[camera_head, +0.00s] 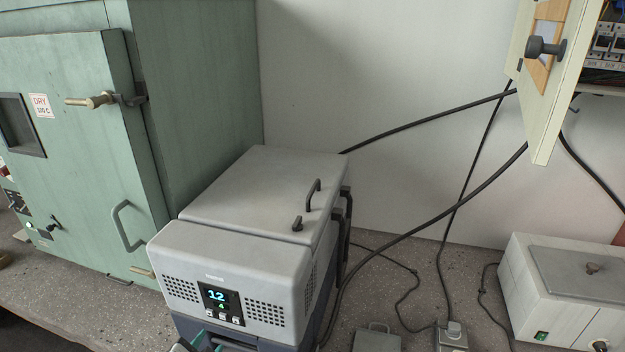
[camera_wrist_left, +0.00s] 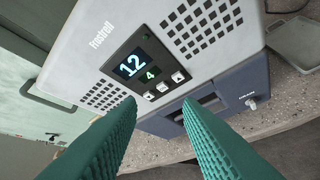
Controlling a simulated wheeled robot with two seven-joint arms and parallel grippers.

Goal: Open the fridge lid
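The portable fridge (camera_head: 235,265) stands on the bench with its grey lid (camera_head: 255,190) lying flat and closed on top. A dark handle (camera_head: 313,194) and a small dark knob (camera_head: 297,223) sit near the lid's right edge. The fridge front has a display (camera_head: 218,296) reading 12 and 4; the display also shows in the left wrist view (camera_wrist_left: 134,66). My left gripper (camera_head: 200,341) is low in front of the fridge, mostly cut off by the bottom edge. In the left wrist view its green ridged fingers (camera_wrist_left: 160,105) are wide apart with nothing between them. My right gripper is not seen.
A green oven cabinet (camera_head: 75,150) stands close on the left, its handle (camera_head: 127,227) sticking out. Black cables run behind and right of the fridge. A white box (camera_head: 565,290) is at the right, and an open electrical panel door (camera_head: 545,80) hangs above.

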